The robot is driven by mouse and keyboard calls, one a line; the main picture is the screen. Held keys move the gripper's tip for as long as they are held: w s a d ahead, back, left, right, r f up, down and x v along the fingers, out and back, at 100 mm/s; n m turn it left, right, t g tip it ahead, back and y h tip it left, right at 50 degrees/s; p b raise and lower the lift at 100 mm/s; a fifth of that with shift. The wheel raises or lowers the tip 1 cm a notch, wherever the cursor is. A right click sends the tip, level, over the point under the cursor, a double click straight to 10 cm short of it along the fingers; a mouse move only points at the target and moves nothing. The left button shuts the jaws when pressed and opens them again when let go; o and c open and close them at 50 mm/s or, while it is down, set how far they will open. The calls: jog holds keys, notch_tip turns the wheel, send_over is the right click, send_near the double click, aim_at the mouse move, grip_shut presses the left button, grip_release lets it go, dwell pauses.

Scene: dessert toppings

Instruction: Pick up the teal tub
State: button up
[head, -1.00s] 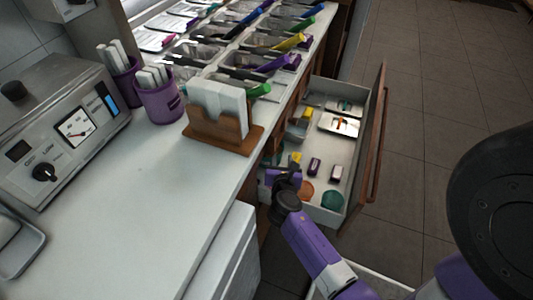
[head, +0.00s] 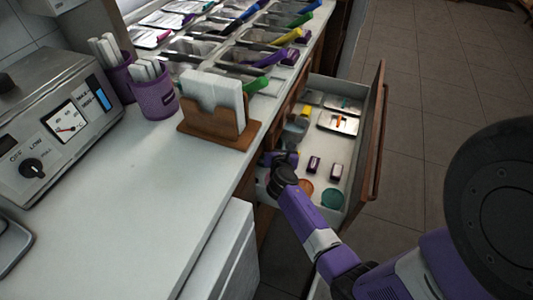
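The teal tub (head: 332,198) is a small round tub at the near right corner of the open drawer (head: 364,134). An orange-brown round item (head: 306,188) lies just left of it. My gripper (head: 276,157) is over the drawer's left side, close to the counter edge, apart from the teal tub and to its upper left. My wrist and the small size hide the fingers, so I cannot see whether they are open or shut.
Two small dark-and-white items (head: 313,164) stand in the drawer beyond the tub. Metal trays (head: 338,123) lie farther back. The drawer's wooden front (head: 378,140) is on the right. A napkin holder (head: 216,132) stands on the counter.

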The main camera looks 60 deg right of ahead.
jog(key=shift+c, duration=0.2)
jog(key=c, duration=0.8)
jog(key=shift+a+f, duration=0.1)
jog(key=shift+a, duration=0.05)
dwell(0.6)
